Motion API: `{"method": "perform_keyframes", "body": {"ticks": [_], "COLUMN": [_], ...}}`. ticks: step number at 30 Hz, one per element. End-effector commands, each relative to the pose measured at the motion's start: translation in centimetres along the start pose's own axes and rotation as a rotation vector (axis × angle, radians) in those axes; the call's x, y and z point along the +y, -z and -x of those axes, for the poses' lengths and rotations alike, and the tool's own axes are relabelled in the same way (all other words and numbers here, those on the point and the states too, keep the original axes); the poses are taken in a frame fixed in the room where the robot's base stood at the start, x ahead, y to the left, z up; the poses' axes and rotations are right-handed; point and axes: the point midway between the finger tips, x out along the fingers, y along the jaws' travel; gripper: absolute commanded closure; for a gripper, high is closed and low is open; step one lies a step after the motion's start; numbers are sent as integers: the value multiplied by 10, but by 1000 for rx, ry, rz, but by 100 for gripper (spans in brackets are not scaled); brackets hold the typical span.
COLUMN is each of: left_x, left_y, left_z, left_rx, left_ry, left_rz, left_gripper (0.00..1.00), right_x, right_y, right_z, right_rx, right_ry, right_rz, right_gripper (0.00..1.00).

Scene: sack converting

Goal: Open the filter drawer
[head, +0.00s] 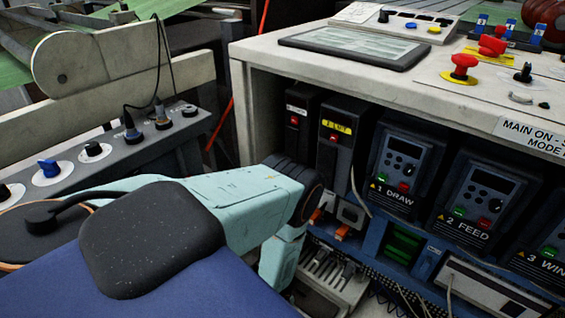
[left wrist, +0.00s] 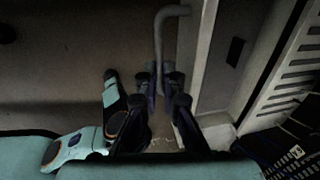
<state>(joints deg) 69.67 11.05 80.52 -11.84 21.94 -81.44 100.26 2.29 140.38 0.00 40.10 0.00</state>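In the left wrist view a grey bent bar handle (left wrist: 161,45) stands out from a pale panel edge (left wrist: 193,60), which looks like the front of the filter drawer. My left gripper (left wrist: 161,80) has its two dark fingers apart, one on each side of the lower part of the bar. I cannot tell whether either finger touches it. The panel's face is seen nearly edge-on, and no gap around it is clear. In the head view my left arm reaches down beside the cabinet and hides the gripper and the handle. My right gripper is not in view.
In the head view a pale cabinet (head: 243,125) holds drive units (head: 402,160) and loose cables under a top with a red emergency button (head: 461,67). A knob panel (head: 105,155) stands on the left. A louvred grille (left wrist: 295,70) is at the right in the wrist view.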

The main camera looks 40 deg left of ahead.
Motion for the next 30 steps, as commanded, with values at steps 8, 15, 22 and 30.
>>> {"method": "perform_keyframes", "body": {"ticks": [8,15,22,30], "left_x": [4,3,2,0], "left_y": [0,0,0,0], "left_z": [-2,-2,2,20], "left_rx": [-1,-1,-1,0], "left_ry": [-15,-16,-14,-11], "left_rz": [-1,0,-1,0], "left_gripper": [83,81,81,81], "right_x": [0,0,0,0], "right_y": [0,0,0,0], "right_z": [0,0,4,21], "right_rx": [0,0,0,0], "right_ry": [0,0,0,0], "right_rz": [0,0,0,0], "right_gripper": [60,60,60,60]}}
